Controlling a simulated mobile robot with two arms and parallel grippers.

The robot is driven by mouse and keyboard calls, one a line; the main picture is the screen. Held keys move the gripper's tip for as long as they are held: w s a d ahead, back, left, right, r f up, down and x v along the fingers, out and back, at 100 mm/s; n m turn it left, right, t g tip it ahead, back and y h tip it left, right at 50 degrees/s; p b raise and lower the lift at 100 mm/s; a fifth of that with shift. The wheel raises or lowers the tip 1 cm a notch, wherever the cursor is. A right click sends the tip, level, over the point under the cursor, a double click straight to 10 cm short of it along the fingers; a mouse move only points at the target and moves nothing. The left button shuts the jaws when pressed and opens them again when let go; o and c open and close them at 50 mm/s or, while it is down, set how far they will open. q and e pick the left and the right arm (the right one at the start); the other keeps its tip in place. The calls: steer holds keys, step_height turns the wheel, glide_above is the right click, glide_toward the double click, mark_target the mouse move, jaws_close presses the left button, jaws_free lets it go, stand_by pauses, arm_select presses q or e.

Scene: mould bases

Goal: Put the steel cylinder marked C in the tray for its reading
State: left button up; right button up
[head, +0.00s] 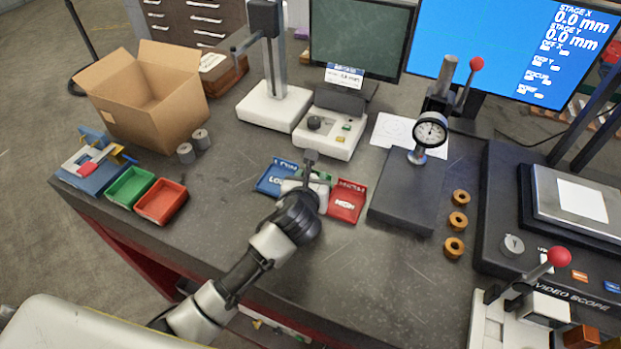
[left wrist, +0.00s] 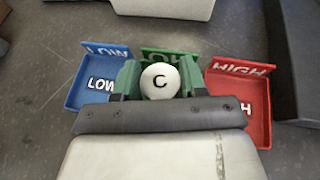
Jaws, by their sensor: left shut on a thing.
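The steel cylinder marked C (left wrist: 160,82) is between the green-padded fingers of my left gripper (left wrist: 159,76), its marked end facing the wrist camera. In the head view my left gripper (head: 311,172) is over the row of small trays and hides the cylinder. The blue LOW tray (head: 268,186) is on the left, also in the left wrist view (left wrist: 74,100). The red HIGH tray (head: 336,214) is on the right. A green tray (left wrist: 170,52) between them is mostly hidden by the gripper. I cannot tell whether the cylinder touches it. My right gripper is out of view.
A dial indicator (head: 430,131) on a dark plate (head: 403,200) stands to the right, with brown rings (head: 458,221) beyond. Two grey cylinders (head: 186,153) stand at left near an open carton (head: 150,100). Front bench is partly clear.

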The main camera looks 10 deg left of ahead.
arm_select(q)
steer(key=o, duration=1.2)
steer(key=v, duration=1.2)
steer(key=shift+s+b, duration=0.1)
steer(key=shift+b, duration=0.2)
steer(key=shift+d, duration=0.1)
